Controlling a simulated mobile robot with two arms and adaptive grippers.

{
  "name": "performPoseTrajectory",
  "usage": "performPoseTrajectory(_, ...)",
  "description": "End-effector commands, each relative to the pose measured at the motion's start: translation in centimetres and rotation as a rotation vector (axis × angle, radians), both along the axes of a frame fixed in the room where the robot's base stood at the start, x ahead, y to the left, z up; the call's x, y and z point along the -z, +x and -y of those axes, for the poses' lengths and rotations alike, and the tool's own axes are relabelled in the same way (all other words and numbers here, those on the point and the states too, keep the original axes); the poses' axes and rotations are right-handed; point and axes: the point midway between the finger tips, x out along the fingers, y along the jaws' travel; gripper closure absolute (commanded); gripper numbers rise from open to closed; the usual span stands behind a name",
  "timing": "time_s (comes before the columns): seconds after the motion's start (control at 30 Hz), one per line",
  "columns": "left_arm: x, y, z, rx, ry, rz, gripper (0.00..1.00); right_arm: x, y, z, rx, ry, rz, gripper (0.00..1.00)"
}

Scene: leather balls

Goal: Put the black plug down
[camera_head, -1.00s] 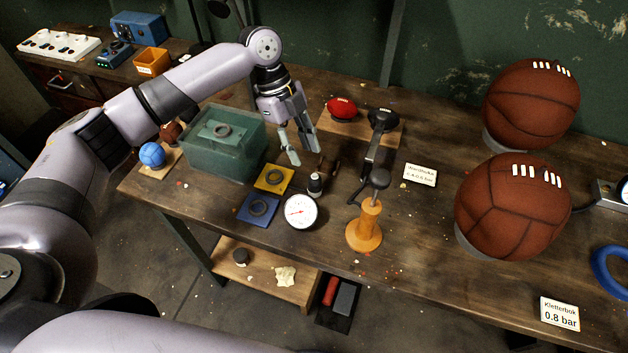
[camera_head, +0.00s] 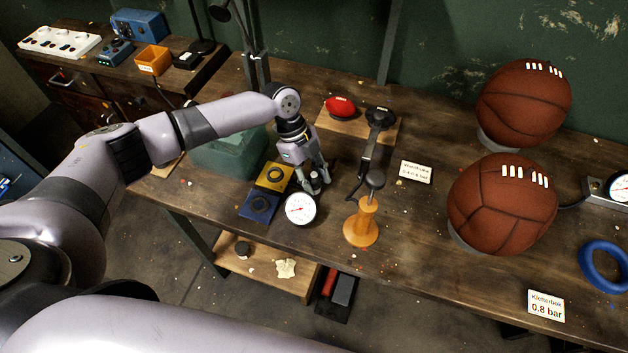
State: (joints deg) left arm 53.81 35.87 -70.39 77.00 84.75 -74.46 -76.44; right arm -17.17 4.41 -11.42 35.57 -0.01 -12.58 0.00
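A small black plug-like piece with a pale band (camera_head: 315,181) stands on the workbench, just behind the round white gauge (camera_head: 300,208). I cannot tell for sure that it is the black plug. My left gripper (camera_head: 314,184) points down, its fingers on either side of this piece. Whether they press on it is too small to tell. Another dark round piece (camera_head: 243,249) lies on the low wooden shelf. My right gripper is out of view.
Yellow (camera_head: 273,176) and blue (camera_head: 259,206) plates with dark rings lie left of the gauge. An orange stand (camera_head: 361,225) is to its right. The green box (camera_head: 228,156) is partly behind my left arm. Two leather balls (camera_head: 503,205) (camera_head: 523,103) fill the right.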

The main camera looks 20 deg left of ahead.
Motion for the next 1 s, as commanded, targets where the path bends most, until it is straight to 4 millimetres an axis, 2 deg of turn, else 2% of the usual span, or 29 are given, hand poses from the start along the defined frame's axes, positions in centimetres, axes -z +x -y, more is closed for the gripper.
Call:
performPoseTrajectory(0.07, 0.0, 0.0, 0.0, 0.000, 0.000, 0.000, 0.68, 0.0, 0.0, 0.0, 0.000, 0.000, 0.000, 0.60)
performPoseTrajectory(0.53, -0.1, 0.0, 0.0, 0.000, 0.000, 0.000, 0.99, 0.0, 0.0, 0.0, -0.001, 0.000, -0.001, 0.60)
performPoseTrajectory(0.83, -0.2, 0.1, 0.0, 0.000, 0.000, 0.001, 1.00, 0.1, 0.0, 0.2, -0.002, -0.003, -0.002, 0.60)
performPoseTrajectory(1.0, -1.4, 0.1, 0.0, 0.000, -0.002, 0.002, 1.00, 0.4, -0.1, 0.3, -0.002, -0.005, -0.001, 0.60)
